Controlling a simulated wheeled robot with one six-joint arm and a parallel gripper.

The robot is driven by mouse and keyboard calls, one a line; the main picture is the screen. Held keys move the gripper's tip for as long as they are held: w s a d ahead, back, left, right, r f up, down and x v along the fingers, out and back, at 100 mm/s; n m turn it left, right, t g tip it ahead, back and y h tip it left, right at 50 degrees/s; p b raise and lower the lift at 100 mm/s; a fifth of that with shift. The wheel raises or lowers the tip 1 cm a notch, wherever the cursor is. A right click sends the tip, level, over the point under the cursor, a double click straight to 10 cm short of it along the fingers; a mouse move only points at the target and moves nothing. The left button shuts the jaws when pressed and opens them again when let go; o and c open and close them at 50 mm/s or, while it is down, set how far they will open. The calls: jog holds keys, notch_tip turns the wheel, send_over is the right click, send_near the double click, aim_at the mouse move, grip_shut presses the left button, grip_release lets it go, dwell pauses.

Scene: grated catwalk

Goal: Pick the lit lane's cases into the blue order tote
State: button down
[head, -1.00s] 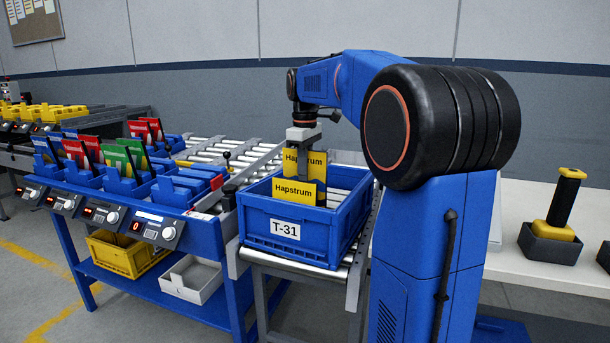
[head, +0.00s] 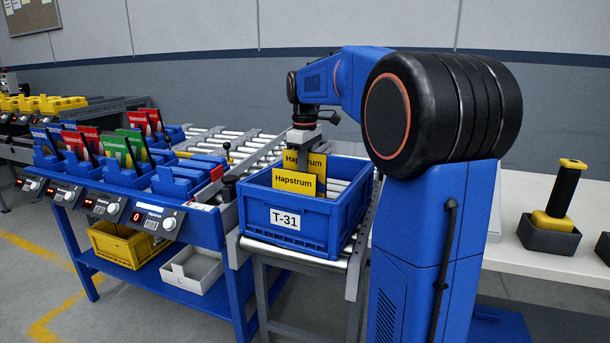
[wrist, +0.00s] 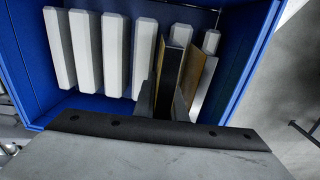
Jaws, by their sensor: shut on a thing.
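The blue order tote (head: 345,220), labelled T-31, stands on a roller stand in the middle of the head view. A yellow Hapstrum case (head: 280,181) stands upright in it near the front. My gripper (head: 303,160) is inside the tote, pointing down and shut on a second yellow Hapstrum case (head: 318,165) behind the first. A finger covers part of its label, and its lower part is hidden by the front case. In the wrist view the held case (wrist: 172,78) is between the dark fingers, close beside the other case (wrist: 197,75).
The blue pick rack (head: 205,231) on the left holds red, green and blue cases in lanes. A front control unit (head: 150,219) shows a red 0. A yellow tote (head: 122,250) and white bin (head: 192,268) sit on its lower shelf. A white table stands right.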

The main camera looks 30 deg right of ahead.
jog(key=shift+f, duration=2.2)
jog(key=c, duration=1.3)
grip_release()
jog(key=shift+c, duration=0.2)
notch_tip(320, 180, up, 8)
